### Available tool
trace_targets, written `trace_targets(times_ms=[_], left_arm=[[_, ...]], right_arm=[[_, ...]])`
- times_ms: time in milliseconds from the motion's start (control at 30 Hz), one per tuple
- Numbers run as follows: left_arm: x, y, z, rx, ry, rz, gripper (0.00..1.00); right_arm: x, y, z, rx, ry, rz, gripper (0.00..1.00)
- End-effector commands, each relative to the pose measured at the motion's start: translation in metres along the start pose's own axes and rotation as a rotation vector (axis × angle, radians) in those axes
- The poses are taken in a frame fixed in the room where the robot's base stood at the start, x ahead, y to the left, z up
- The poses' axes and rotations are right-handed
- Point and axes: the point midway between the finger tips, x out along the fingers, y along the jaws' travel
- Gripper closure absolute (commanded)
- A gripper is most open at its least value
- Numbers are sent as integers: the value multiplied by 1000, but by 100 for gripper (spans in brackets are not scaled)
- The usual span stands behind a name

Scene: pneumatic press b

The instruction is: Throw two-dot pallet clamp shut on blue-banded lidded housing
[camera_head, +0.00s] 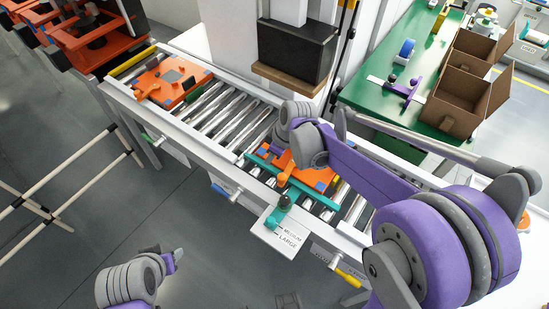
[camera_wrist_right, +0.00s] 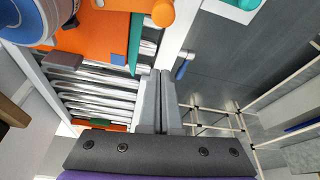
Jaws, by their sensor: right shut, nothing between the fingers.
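An orange pallet (camera_head: 325,181) lies on the roller conveyor in the head view, partly hidden by my right arm. It shows at top left in the right wrist view (camera_wrist_right: 92,42), carrying a round grey-blue part (camera_wrist_right: 30,20) cut by the frame, perhaps the housing. An orange rounded handle (camera_head: 283,178) stands at the pallet's near edge; it also shows in the wrist view (camera_wrist_right: 160,12). I cannot make out clamp dots. My right gripper (camera_wrist_right: 163,73) is shut and empty, apart from the handle. My left gripper (camera_head: 177,256) is at lower left; its jaws are unclear.
A teal bar (camera_head: 268,168) crosses the conveyor beside the pallet. A plate marked medium and large (camera_head: 283,241) with a teal lever is at the near rail. Another orange pallet (camera_head: 172,82) sits at the left end. A dark press head (camera_head: 297,50) hangs behind.

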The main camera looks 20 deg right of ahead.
Motion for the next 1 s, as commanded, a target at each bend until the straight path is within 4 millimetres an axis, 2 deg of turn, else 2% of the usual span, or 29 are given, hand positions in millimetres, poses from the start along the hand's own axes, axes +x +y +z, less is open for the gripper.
trace_targets(times_ms=[100,300,500,600,1000], left_arm=[[3,0,2,0,-2,0,50],[5,0,4,0,-3,0,50],[1,0,0,0,0,0,50],[0,0,0,0,0,0,50],[0,0,0,0,0,0,50]], right_arm=[[28,0,0,-1,0,0,100],[70,0,0,-1,0,0,100],[58,1,27,4,-1,3,100],[56,0,34,2,-1,2,100],[55,0,38,2,-1,1,100]])
